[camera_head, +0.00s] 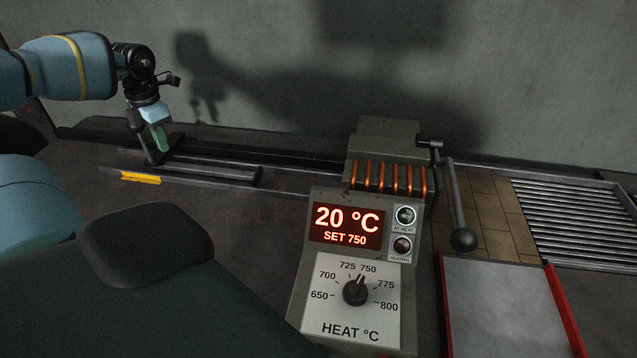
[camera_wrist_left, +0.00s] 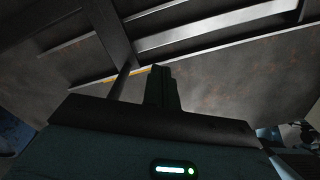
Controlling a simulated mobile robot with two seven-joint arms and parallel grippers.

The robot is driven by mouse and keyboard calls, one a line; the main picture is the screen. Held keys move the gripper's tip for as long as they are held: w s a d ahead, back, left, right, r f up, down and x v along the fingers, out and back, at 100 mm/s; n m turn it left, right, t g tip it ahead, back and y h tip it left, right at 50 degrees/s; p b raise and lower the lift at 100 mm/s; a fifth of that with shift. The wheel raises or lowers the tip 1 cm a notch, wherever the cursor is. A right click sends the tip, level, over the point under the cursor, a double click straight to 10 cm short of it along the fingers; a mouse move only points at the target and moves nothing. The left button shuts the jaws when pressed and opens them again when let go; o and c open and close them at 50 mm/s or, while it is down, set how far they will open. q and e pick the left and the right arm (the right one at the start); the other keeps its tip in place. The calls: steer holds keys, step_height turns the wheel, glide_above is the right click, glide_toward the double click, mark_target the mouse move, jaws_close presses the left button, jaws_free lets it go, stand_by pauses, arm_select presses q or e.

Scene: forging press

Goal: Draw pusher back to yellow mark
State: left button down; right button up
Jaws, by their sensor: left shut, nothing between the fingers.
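The pusher (camera_head: 144,142) is a dark upright post with a thick handle, standing on the rail track at the left in the head view. The yellow mark (camera_head: 140,178) lies on the front edge of the track, just in front of the post's foot. My left gripper (camera_head: 160,142) points down with its fingers shut and empty, close beside the pusher on its right; I cannot tell whether they touch. In the left wrist view, the shut fingers (camera_wrist_left: 163,88) are right of a dark bar (camera_wrist_left: 120,82), and part of the yellow mark (camera_wrist_left: 140,73) shows between them. My right gripper is out of view.
The heater (camera_head: 385,150) with orange coils stands at the rail's right end, above a panel (camera_head: 352,290) reading 20 °C, set 750. A lever with a ball knob (camera_head: 463,239) hangs on its right.

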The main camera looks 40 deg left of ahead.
arm_select(q)
step_height(320, 180, up, 13)
steer(key=p, duration=0.1)
steer(key=shift+f, duration=0.2)
stand_by(0.6)
steer(key=shift+a, duration=0.1)
stand_by(0.4)
